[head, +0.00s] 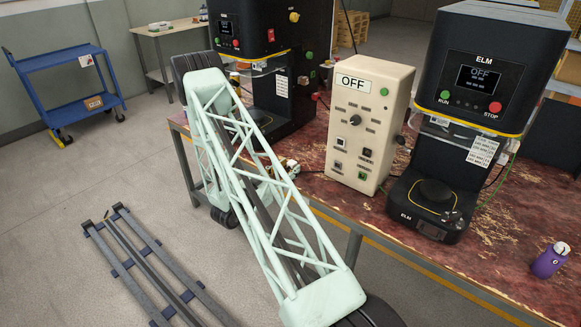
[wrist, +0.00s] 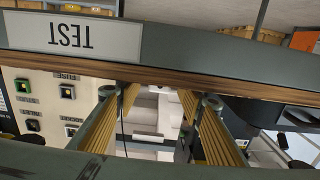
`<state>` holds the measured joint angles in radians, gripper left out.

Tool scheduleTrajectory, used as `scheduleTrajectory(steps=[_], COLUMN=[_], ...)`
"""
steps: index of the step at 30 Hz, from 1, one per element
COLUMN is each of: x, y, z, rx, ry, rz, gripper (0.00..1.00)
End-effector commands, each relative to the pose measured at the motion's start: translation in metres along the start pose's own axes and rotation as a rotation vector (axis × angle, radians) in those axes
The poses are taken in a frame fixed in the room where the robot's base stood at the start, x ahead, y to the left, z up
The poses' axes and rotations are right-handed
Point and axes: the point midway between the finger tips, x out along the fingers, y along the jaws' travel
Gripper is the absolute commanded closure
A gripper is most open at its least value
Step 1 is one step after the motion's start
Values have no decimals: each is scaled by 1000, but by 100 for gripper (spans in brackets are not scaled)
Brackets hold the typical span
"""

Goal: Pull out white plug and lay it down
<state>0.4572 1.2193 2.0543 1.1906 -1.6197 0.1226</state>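My gripper (wrist: 158,95) is open in the wrist view, its two yellow-ridged fingers well apart. I see no plug held between them. Pale blocky shapes (wrist: 150,115) show beyond the gap; I cannot tell what they are. The cream control box (head: 372,95), marked OFF, stands on the bench in the head view, with a knob and several sockets on its front. Its socket panel (wrist: 45,100) is at the left of the wrist view, beside the fingers. I cannot pick out the white plug for certain. In the head view my pale lattice arm hides most of my gripper.
A black ELM machine (head: 472,95) stands right of the box, another (head: 265,60) left of it. A purple bottle (head: 550,260) is at the right on the worn red bench (head: 400,245). A grey bar labelled TEST (wrist: 68,38) crosses the wrist view. A blue cart (head: 70,85) stands far left.

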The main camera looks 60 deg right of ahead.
Motion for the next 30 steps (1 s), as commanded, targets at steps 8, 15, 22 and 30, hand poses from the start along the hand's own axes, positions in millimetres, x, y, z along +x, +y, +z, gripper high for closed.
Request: scheduleTrajectory(steps=[8, 15, 22, 30], x=[-31, -58, -81, -97], y=[0, 0, -1, 0], z=[0, 0, 0, 0], rx=[-1, -1, -1, 0], ry=[0, 0, 0, 0], rz=[-1, -2, -2, -1], gripper=[65, 65, 65, 65])
